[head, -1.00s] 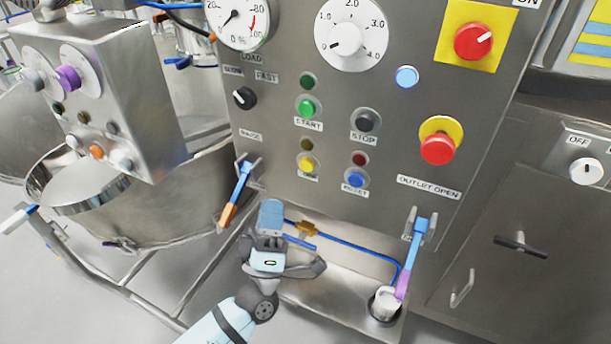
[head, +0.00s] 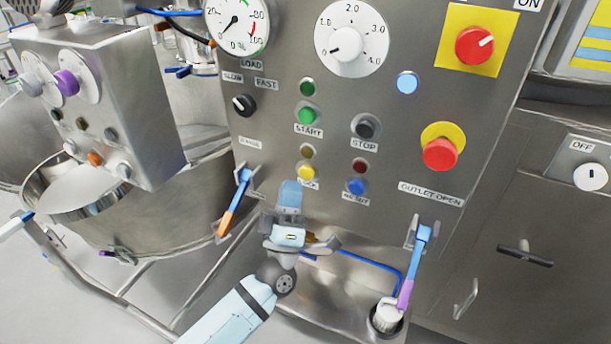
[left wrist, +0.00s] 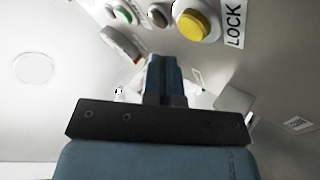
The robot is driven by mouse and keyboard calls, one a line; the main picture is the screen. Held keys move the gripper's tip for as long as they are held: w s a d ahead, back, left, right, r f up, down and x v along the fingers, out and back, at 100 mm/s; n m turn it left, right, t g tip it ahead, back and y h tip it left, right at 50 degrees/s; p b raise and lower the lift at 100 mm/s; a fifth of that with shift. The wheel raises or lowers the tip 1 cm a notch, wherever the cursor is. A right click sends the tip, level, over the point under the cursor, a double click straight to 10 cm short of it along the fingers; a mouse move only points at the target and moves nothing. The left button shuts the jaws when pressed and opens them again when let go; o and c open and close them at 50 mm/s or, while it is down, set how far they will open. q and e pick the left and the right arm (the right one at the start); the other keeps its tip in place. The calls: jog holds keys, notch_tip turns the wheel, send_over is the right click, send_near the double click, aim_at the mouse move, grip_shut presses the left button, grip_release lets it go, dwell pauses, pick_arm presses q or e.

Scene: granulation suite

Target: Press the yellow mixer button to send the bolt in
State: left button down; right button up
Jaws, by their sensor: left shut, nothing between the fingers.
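The yellow button (head: 306,172) sits low on the steel control panel (head: 280,130), below a dark amber lamp and the green START button. In the left wrist view the yellow button (left wrist: 194,24) shows large at the top, beside a label reading LOCK. My left gripper (head: 290,192) is shut and empty, in front of the panel just below the yellow button. In the left wrist view its fingertips (left wrist: 163,62) are below and left of the button, with a gap between in the picture. I see no bolt that I can identify. My right gripper is not in view.
A blue button (head: 356,186) is right of the yellow one. Blue-handled tools hang on both sides, one with an orange end (head: 234,203), one with a purple end (head: 413,265). A red emergency knob (head: 440,153) is farther right. A steel bowl (head: 90,190) stands left.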

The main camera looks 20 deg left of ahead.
pick_arm(q)
jog(key=shift+w+d, duration=0.1)
jog(key=shift+w, duration=0.5)
dwell(0.9)
dwell(0.7)
jog(key=shift+w, duration=0.15)
jog(key=shift+w, duration=0.3)
